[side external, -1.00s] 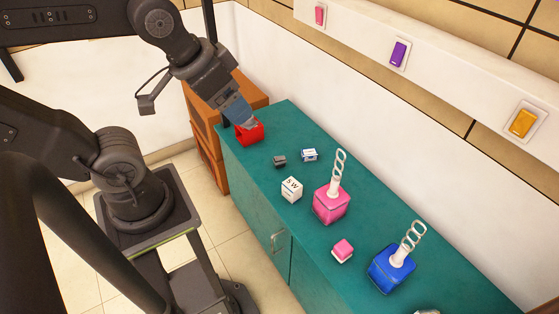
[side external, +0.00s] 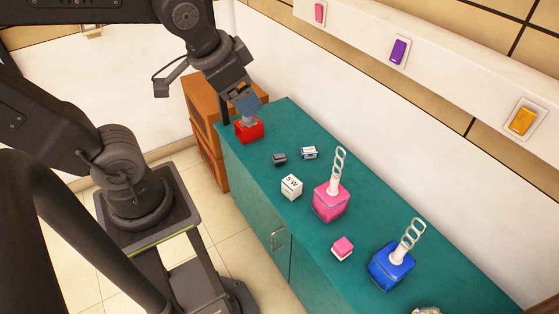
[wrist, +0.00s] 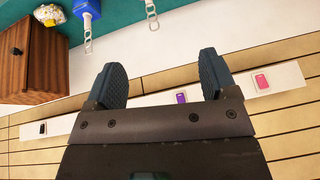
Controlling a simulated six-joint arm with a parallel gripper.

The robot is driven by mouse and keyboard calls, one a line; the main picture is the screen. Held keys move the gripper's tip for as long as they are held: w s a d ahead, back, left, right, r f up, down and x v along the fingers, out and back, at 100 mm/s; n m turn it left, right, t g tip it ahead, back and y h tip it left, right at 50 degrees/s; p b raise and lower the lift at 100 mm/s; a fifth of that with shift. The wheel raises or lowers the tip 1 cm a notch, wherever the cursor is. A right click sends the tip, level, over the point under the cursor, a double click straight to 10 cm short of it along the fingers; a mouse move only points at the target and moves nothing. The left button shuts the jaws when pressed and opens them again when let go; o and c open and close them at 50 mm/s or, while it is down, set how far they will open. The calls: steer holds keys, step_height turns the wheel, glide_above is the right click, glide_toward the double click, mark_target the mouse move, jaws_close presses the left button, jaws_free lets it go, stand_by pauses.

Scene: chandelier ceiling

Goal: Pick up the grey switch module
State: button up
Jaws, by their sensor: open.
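The small dark grey switch module (side external: 279,159) lies on the teal counter (side external: 300,240) in the side view, left of a small blue-and-white module (side external: 309,153). My gripper (side external: 248,106) is above the red box (side external: 249,131) at the counter's far end, up and to the left of the grey module in the picture. In the wrist view my gripper (wrist: 162,76) has its two dark fingers wide apart with nothing between them. The grey module does not show in the wrist view.
A white "SW" cube (side external: 291,187), a pink box (side external: 331,203) and a blue box (side external: 391,267) with upright pale chain-like handles, and a pink-and-white block (side external: 342,249) stand on the counter. Coloured switches (side external: 398,52) line the wall ledge. A wooden cabinet (wrist: 35,58) shows in the wrist view.

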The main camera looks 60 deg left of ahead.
steer(key=w+a+f+m+g+y, duration=0.1)
steer(key=w+a+f+m, duration=0.2)
steer(key=w, duration=0.2)
steer(key=w+a+f+m+g+y, duration=0.1)
steer(key=w+a+f+m, duration=0.15)
steer(key=w, duration=0.35)
steer(key=m+g+y, duration=0.2)
steer(key=m, duration=1.2)
glide_above(280, 156)
steer(key=s+d, duration=0.2)
steer(key=d, duration=0.3)
step_height(280, 156, down, 30)
steer(key=shift+h, duration=0.3)
steer(key=x, duration=0.8)
steer(key=shift+w+x, duration=0.1)
steer(key=shift+x, duration=1.4)
steer(key=shift+w+x, duration=0.15)
steer(key=shift+x, duration=1.35)
steer(key=shift+a+r, duration=0.1)
steer(key=c, duration=1)
